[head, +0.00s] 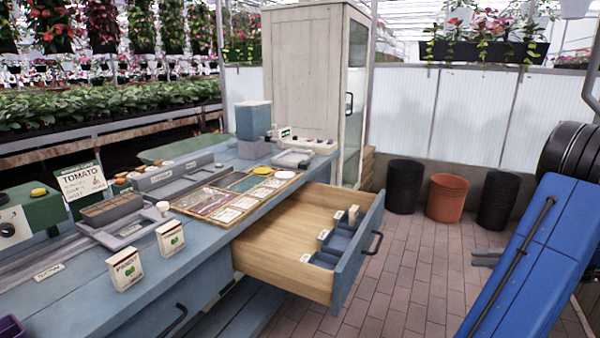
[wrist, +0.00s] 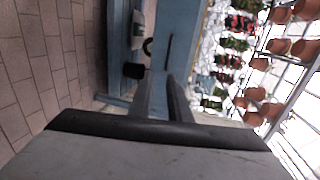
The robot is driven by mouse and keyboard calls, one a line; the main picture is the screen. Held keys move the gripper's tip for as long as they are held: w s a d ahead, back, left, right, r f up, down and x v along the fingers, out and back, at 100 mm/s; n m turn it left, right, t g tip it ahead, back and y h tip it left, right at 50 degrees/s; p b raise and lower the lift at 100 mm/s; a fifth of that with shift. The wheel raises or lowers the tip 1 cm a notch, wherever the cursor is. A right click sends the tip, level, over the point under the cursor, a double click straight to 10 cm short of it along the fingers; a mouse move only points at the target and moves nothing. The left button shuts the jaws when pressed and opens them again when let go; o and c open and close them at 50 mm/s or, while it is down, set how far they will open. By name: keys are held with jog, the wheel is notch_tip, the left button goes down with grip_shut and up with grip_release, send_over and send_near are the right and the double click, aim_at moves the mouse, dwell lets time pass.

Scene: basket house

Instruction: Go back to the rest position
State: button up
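My gripper (head: 476,256) shows at the right of the head view, its grey fingers poking out past the left edge of my blue arm, over the brick floor. It is well right of the open drawer and apart from it. In the wrist view my gripper (wrist: 162,78) has its two dark fingers apart, with a narrow gap and nothing between them. My arm hides the rest of the gripper in the head view.
A wooden drawer (head: 268,262) stands pulled out from the blue workbench (head: 70,290), with small blue bins inside. Seed packets (head: 125,270) stand on the bench. Black and terracotta pots (head: 446,198) stand by the back wall. Brick floor (head: 405,290) is clear between drawer and arm.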

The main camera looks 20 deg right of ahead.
jog(key=w+a+r+n+g+h, duration=0.15)
jog(key=w+a+g, duration=0.3)
jog(key=a, duration=0.85)
jog(key=w+a+r+n+g, duration=0.2)
jog(key=w+a+g, duration=0.3)
jog(key=a, duration=0.8)
jog(key=s+a+n+t+h, duration=0.1)
jog(key=s+a+n+h, duration=0.2)
jog(key=a, duration=0.8)
jog(key=s+a+n+t+h, duration=0.1)
jog(key=s+a+n+h, duration=0.2)
jog(key=a, duration=0.8)
jog(key=shift+s+a+n+h, duration=0.35)
jog(key=shift+s+h, duration=0.8)
jog(key=shift+s, duration=1)
jog(key=shift+r+t, duration=0.1)
jog(key=shift+t, duration=0.15)
